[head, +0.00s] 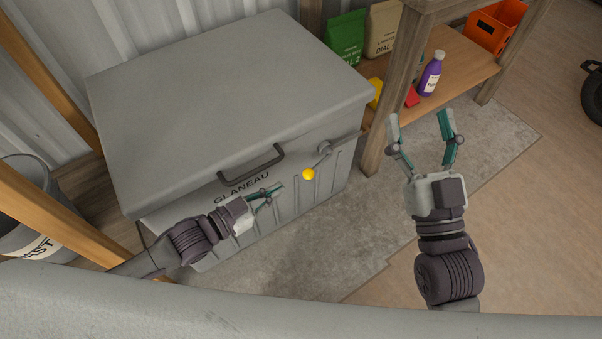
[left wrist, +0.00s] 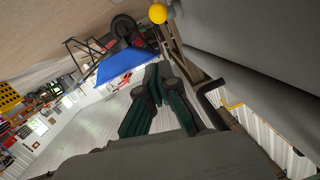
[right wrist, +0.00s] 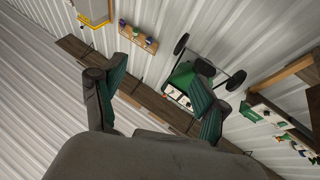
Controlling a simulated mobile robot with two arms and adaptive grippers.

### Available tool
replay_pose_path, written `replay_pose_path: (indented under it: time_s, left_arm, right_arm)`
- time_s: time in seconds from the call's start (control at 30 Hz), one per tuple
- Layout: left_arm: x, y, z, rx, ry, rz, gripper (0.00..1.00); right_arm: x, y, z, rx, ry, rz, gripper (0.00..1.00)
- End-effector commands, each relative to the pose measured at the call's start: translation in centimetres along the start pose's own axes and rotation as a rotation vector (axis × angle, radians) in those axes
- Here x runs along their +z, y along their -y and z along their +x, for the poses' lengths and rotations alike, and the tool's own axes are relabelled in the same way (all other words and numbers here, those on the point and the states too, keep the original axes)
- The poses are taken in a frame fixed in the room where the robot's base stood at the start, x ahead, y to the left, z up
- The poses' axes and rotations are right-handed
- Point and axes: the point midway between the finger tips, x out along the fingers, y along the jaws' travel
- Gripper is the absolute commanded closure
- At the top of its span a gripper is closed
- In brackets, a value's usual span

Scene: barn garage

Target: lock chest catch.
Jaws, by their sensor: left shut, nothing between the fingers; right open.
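The grey chest (head: 220,95) stands with its lid down, a dark handle (head: 251,165) and the lettering GLANEAU on its front. The catch (head: 321,158) is a grey lever on the chest front, right of the handle, with a yellow ball knob (head: 308,174) at its lower end. In the left wrist view the yellow knob (left wrist: 158,13) shows at the top, beyond the fingers. My left gripper (head: 274,190) is shut and empty, in front of the chest, below the handle and left of the knob, apart from it. My right gripper (head: 420,117) is open and empty, right of the chest.
A wooden shelf (head: 455,75) stands right of the chest, holding bags, a purple bottle (head: 430,75) and an orange crate (head: 494,27). A grey bin (head: 35,215) and wooden posts are at the left. The mat (head: 330,245) before the chest is clear.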

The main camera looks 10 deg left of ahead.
Motion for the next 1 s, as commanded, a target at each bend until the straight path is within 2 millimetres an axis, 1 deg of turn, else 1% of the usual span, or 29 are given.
replay_pose_path:
  time_s: [0.03, 0.1, 0.23, 0.4, 0.67, 0.77, 0.87, 1.0]
  left_arm:
    - [0.1, 0.5, -0.3, 0.012, -0.025, 0.013, 1.00]
    - [0.1, 0.9, -0.7, 0.025, -0.058, 0.021, 1.00]
    - [-0.1, 1.5, -1.3, 0.040, -0.098, 0.029, 1.00]
    - [-0.1, 1.7, -1.5, 0.046, -0.115, 0.032, 1.00]
    - [-0.1, 1.6, -1.5, 0.046, -0.116, 0.032, 1.00]
    - [-0.2, 1.6, -1.2, 0.045, -0.117, 0.032, 1.00]
    - [-0.2, 1.6, -0.5, 0.045, -0.119, 0.032, 1.00]
    - [-0.4, 1.5, 1.4, 0.046, -0.120, 0.033, 1.00]
  right_arm:
    - [-1.1, 0.1, 0.1, -0.003, -0.057, 0.003, 0.26]
    - [-2.5, 0.3, 0.1, -0.006, -0.124, 0.005, 0.26]
    - [-4.0, 0.4, 0.0, -0.009, -0.201, 0.008, 0.26]
    - [-4.7, 0.5, -0.1, -0.010, -0.236, 0.010, 0.26]
    - [-4.7, 0.5, -0.1, -0.010, -0.235, 0.010, 0.26]
    - [-4.9, 0.5, -0.2, -0.010, -0.249, 0.010, 0.26]
    - [-5.6, 0.6, -0.5, -0.013, -0.299, 0.013, 0.26]
    - [-7.4, 0.8, -1.4, -0.017, -0.427, 0.020, 0.26]
